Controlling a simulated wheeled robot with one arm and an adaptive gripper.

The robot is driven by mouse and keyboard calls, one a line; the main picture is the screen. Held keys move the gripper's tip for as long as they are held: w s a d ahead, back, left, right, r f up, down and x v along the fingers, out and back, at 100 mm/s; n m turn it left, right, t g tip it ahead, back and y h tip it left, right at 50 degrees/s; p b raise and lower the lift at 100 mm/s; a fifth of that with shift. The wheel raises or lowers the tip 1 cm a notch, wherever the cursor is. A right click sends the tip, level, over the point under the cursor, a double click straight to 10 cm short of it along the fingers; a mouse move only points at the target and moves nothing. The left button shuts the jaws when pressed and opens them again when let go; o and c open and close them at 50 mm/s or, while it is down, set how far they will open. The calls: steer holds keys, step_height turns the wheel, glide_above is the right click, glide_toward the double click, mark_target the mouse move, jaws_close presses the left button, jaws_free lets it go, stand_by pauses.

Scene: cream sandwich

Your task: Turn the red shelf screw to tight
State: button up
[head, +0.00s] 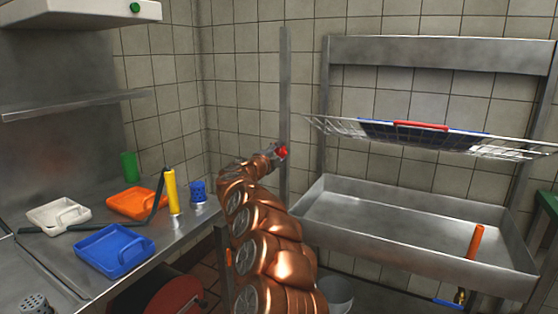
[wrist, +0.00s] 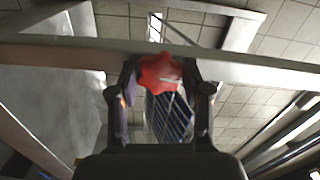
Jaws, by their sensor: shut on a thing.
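The red shelf screw (head: 282,152) is a small star-shaped knob on the upright metal post (head: 285,100) left of the shelf. In the wrist view the red screw (wrist: 160,72) sits between my fingertips, in front of a metal bar (wrist: 240,68). My gripper (head: 272,156) is shut on the screw, with one finger on each side of it. My copper-coloured arm reaches up to it from the bottom middle. The screw's shaft is hidden, and I cannot tell how tight it is.
A wire shelf (head: 320,125) with a red-handled item hangs at the right, above a deep metal basin (head: 390,225). A steel counter (head: 190,235) at the left holds a blue tray (head: 113,250), an orange tray (head: 135,203) and a yellow cylinder (head: 172,192). A bucket (head: 336,294) stands below.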

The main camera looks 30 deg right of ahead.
steer(key=m+b, duration=0.2)
steer(key=m, duration=0.1)
steer(key=shift+f+m, duration=0.2)
steer(key=shift+m, duration=0.1)
steer(key=m+b, duration=0.3)
steer(key=m, duration=0.1)
steer(key=shift+m, duration=0.4)
steer(key=m+b, duration=0.2)
steer(key=m, duration=0.2)
steer(key=shift+r, duration=0.1)
steer(key=shift+m+b, duration=0.75)
steer(key=shift+m, duration=1.25)
steer(key=shift+r, duration=0.1)
steer(key=o, duration=1.2)
steer(key=shift+c, duration=0.2)
steer(key=shift+a, duration=0.1)
